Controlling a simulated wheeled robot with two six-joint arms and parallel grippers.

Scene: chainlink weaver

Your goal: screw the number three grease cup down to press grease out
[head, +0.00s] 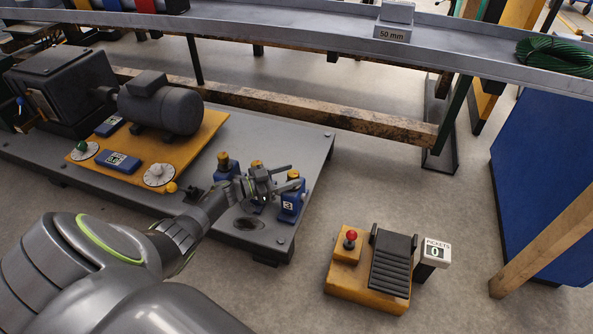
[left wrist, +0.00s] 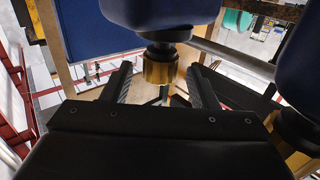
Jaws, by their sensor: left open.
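The number three grease cup (head: 289,208) is a blue block marked 3 with a brass cap, standing near the right end of the grey base plate. My left gripper (head: 296,178) reaches it from the left, with open fingers on either side of the cap. In the left wrist view, the brass cap (left wrist: 159,66) shows between the two spread fingers, below a blue body as pictured. A gap shows on each side, so the fingers look apart from it. My right gripper is not in view.
Two similar blue cups with brass caps, one at the far side (head: 225,163), stand close by to the left. A grey motor (head: 160,104) sits on a yellow plate. A pedal unit (head: 392,262) with a counter reading 0 stands on the floor at right. A metal shelf (head: 300,32) runs behind.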

